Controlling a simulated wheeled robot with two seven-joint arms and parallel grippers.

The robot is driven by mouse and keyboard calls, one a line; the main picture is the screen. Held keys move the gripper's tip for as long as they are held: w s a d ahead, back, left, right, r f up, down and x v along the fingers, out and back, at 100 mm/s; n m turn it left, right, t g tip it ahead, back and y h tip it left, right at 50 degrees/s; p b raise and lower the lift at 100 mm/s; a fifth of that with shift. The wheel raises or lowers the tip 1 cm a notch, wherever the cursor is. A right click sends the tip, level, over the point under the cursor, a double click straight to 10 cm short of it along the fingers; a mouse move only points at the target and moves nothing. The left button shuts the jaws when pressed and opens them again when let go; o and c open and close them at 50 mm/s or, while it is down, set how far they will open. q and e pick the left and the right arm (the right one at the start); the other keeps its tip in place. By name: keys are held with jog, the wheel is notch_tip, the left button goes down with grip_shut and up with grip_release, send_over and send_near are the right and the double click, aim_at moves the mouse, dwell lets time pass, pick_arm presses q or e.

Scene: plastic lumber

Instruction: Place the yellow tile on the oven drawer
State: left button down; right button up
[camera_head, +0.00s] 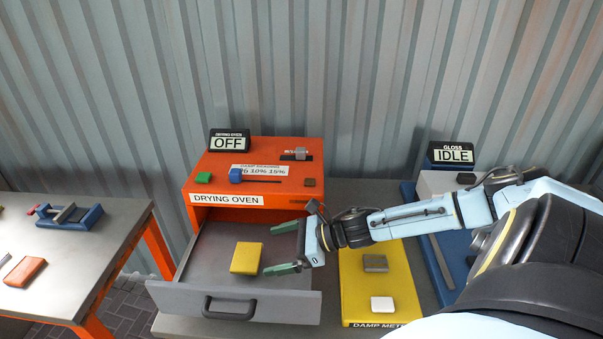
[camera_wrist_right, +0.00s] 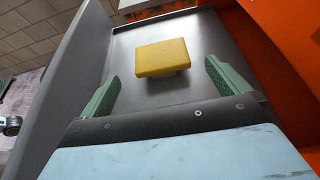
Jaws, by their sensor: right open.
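The yellow tile (camera_head: 246,258) lies in the pulled-out drawer (camera_head: 208,249) of the orange drying oven (camera_head: 250,171). My right gripper (camera_head: 285,247) is open beside the tile, on its right, with green fingers pointing left toward it. In the right wrist view the yellow tile (camera_wrist_right: 162,57) is ahead of the open fingers (camera_wrist_right: 165,82), apart from them. A small dark gap shows under its near edge there. The drawer floor (camera_wrist_right: 180,92) is grey and otherwise empty. My left gripper is not in view.
A yellow damp meter board (camera_head: 360,305) with a grey block (camera_head: 375,263) and a white block (camera_head: 382,303) lies right of the drawer. A side table (camera_head: 60,280) at left holds a blue clamp (camera_head: 70,215) and an orange tile (camera_head: 25,271). A corrugated wall stands behind.

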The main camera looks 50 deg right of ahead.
jog(key=shift+p+v, duration=0.65)
jog(key=shift+v, duration=2.35)
jog(key=shift+c, duration=0.3)
